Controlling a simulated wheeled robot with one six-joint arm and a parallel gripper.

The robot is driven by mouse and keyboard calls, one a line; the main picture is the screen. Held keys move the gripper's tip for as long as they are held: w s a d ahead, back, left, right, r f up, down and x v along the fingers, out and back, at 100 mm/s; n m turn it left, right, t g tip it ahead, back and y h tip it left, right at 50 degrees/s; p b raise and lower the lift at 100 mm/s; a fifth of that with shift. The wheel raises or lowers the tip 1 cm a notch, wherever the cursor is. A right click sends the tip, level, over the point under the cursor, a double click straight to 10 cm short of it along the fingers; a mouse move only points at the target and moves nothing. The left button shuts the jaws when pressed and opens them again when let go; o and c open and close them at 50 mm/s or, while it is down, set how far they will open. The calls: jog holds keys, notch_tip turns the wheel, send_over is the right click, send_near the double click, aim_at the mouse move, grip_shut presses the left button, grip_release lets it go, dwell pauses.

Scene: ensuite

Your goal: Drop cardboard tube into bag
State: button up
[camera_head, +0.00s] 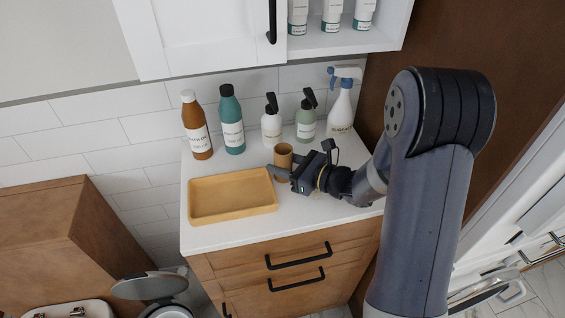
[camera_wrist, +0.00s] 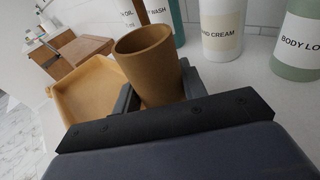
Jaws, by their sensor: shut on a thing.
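The cardboard tube (camera_head: 283,157) is a short brown cylinder, upright on or just above the white counter, right of the wooden tray. My gripper (camera_head: 284,175) is shut on it from the right, low on its side. In the wrist view the tube (camera_wrist: 150,65) stands between the two dark fingers (camera_wrist: 158,92), its open top facing up. I cannot tell whether its base touches the counter. I can make out no bag for certain. A round container (camera_head: 168,311) with a raised grey lid (camera_head: 150,285) shows at the bottom edge of the head view, mostly cut off.
The wooden tray (camera_head: 232,211) is empty, left of the tube. Brown (camera_head: 196,127) and teal (camera_head: 231,121) bottles, two pump bottles (camera_head: 271,124) (camera_head: 306,117) and a spray bottle (camera_head: 341,108) line the wall. A wooden cabinet (camera_head: 55,225) stands left. A wall cabinet (camera_head: 205,30) hangs above.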

jog(key=shift+f+b, duration=0.2)
jog(key=shift+b, duration=0.1)
jog(key=o, duration=0.9)
jog(key=shift+r, duration=0.1)
jog(key=shift+o, duration=0.2)
jog(key=shift+r+p, duration=0.15)
jog(key=shift+p, duration=0.15)
